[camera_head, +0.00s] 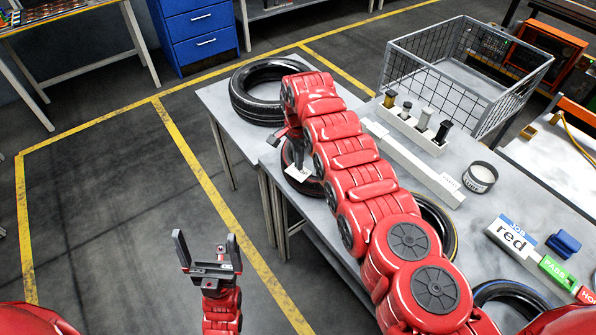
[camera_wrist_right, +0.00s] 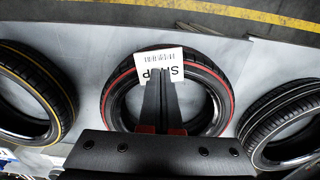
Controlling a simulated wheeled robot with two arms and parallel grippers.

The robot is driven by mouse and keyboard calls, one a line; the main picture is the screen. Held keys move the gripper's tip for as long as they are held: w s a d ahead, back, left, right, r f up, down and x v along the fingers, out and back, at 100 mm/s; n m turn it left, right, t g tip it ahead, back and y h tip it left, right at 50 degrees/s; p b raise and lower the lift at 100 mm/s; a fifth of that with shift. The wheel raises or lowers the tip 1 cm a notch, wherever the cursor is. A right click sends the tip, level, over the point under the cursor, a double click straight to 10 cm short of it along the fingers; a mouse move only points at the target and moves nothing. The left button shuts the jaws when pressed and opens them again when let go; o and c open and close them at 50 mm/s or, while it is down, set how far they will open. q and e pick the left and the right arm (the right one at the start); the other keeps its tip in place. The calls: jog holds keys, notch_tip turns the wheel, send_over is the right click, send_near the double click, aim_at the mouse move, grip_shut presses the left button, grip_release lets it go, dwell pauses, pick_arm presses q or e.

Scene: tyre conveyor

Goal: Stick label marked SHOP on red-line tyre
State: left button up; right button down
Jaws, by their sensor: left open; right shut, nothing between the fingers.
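The red-line tyre (camera_wrist_right: 221,92) lies flat on the grey table in the middle of the right wrist view. In the head view it is mostly hidden behind my right arm. A white label (camera_head: 298,173) marked SHOP, with a barcode, lies across its sidewall; it also shows in the right wrist view (camera_wrist_right: 152,59), upside down. My right gripper (camera_wrist_right: 166,72) is shut and empty, its fingertips overlapping the label in that view; I cannot tell if they touch it. My left gripper (camera_head: 207,246) is open and empty above the floor, left of the table.
A plain-looking tyre (camera_head: 236,100) lies at the table's far end; a yellow-line tyre (camera_wrist_right: 65,98) lies on the other side.

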jog(key=shift+s+f+b, duration=0.1)
jog(key=shift+f+b, duration=0.7)
jog(key=shift+f, duration=0.15)
dwell(0.8)
jog(key=shift+r+p, duration=0.7)
jog(key=shift+r, duration=0.05)
jog(key=shift+r+p, duration=1.15)
jog(key=shift+r, duration=1.65)
